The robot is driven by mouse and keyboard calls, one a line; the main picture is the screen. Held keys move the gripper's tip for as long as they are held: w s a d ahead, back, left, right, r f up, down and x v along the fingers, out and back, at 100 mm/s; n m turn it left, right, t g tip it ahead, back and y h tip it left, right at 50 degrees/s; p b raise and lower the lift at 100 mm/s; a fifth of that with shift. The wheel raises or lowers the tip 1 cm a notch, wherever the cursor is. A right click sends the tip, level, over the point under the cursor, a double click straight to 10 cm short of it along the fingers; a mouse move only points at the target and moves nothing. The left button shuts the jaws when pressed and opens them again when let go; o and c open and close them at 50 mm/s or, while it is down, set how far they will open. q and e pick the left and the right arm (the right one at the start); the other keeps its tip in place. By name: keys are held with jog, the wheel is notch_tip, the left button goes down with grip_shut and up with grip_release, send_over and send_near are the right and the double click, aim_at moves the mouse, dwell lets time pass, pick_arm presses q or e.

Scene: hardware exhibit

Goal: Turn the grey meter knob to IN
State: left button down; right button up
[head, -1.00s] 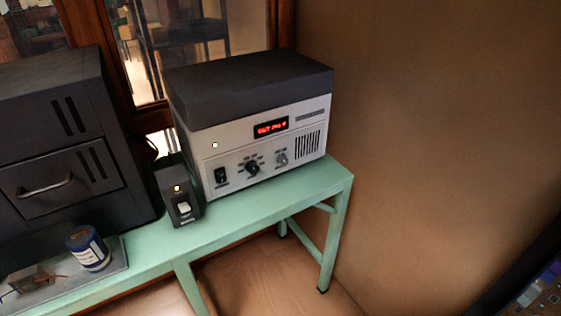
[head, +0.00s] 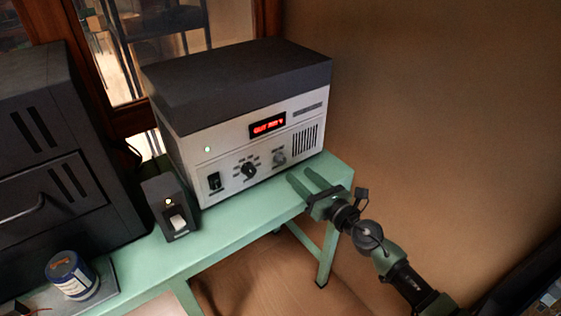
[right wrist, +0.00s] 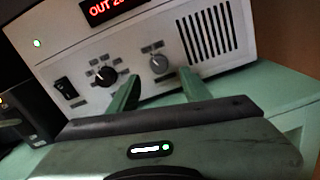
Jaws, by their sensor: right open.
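The grey meter knob (head: 279,158) is on the right part of the white front panel of a dark-topped instrument (head: 240,130). In the right wrist view the grey knob (right wrist: 159,64) shows just beyond and between my fingertips, with no visible contact. The red display (right wrist: 112,10) above starts with "OUT"; the rest is cut off. My right gripper (head: 302,176) is open and empty in front of the panel, its fingers pointing at the knob's area. It also shows in the right wrist view (right wrist: 158,80). My left gripper is not in view.
A black knob (head: 249,170) and a black rocker switch (head: 214,181) lie left of the grey knob. A small dark switch box (head: 168,205) stands at the green table's (head: 205,245) front. A dark cabinet (head: 60,160) and blue jar (head: 72,275) are further left.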

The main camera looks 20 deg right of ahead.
aim_at(283, 161)
jog(key=shift+w+a, duration=0.15)
jog(key=shift+w, duration=0.2)
jog(key=x, duration=0.7)
jog(key=shift+w+a, duration=0.1)
jog(key=shift+a, duration=0.05)
grip_shut()
